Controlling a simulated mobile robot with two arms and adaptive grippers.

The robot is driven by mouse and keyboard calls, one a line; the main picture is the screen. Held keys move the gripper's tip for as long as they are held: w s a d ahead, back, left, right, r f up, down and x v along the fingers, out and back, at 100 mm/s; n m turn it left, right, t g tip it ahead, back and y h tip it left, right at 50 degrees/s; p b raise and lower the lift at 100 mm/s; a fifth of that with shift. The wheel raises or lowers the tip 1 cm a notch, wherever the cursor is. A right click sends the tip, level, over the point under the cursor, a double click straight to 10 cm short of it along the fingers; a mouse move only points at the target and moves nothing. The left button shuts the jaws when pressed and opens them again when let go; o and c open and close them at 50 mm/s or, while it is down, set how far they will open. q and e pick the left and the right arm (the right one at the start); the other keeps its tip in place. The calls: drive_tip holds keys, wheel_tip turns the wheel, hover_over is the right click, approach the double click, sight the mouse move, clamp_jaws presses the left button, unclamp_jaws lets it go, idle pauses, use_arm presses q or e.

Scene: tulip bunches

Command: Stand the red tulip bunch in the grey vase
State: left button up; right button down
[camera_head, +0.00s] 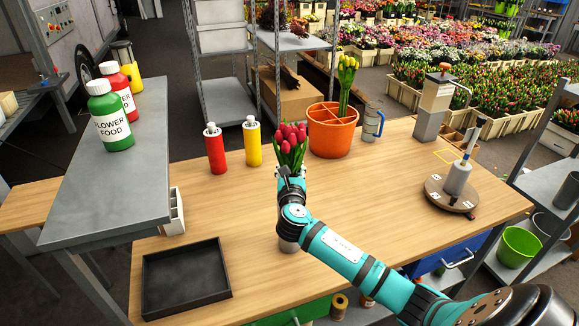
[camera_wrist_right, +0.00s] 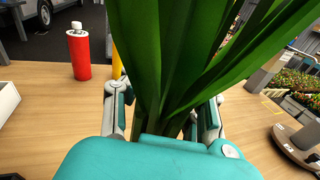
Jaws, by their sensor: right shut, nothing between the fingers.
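The red tulip bunch (camera_head: 291,146) stands upright above my right gripper (camera_head: 290,174) in the head view. In the right wrist view its green leaves and stems (camera_wrist_right: 165,60) rise close in front of the palm, and the finger parts show on both sides of them. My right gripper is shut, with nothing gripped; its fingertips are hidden. A grey rounded piece (camera_head: 288,244), which looks like the grey vase, shows just below my wrist and is mostly hidden. I cannot tell whether the stems are inside it. My left gripper is not in view.
A red bottle (camera_head: 214,148) and yellow bottle (camera_head: 252,141) stand left of the bunch. An orange pot (camera_head: 333,132) with yellow tulips stands behind it, right. A black tray (camera_head: 186,279) lies front left; a round turntable (camera_head: 450,192) is right. The wooden table (camera_head: 400,175) between is clear.

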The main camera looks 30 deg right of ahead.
drive_tip(key=shift+c, duration=2)
unclamp_jaws()
drive_tip(key=v, duration=1.2)
